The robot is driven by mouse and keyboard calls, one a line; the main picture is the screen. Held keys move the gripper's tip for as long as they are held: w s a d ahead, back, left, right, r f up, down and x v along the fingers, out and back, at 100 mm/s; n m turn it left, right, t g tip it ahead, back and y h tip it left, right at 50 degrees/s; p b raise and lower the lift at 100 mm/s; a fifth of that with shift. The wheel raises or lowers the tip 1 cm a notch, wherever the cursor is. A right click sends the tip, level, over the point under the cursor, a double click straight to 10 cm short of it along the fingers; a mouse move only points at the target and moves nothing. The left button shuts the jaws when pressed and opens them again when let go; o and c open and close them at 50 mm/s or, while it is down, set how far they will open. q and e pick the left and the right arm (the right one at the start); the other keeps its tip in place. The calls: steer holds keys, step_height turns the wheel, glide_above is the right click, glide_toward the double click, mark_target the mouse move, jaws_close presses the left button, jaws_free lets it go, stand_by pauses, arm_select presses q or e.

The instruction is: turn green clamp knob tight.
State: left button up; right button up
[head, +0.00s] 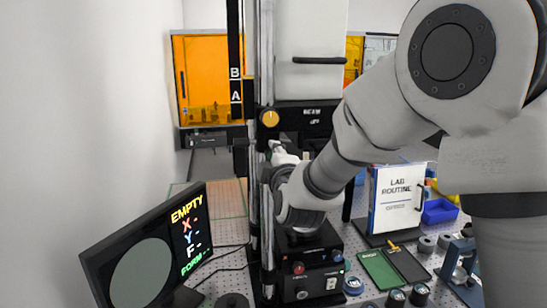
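My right arm comes in from the right and reaches across to the interferometer's vertical column (266,60). My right gripper (281,152) is small and partly hidden at the column, just below a yellow round knob (269,118). Whether its fingers are open or shut does not show. I cannot clearly make out the green clamp knob; my gripper and wrist cover much of that area. My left gripper is not in view.
A tilted monitor (145,255) at lower left reads EMPTY. A control box (310,275) stands at the column's foot. An orange panel (205,80) is behind.

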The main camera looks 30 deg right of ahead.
steer(key=shift+o, duration=1.1)
steer(key=shift+w+d, duration=0.1)
steer(key=v, duration=0.7)
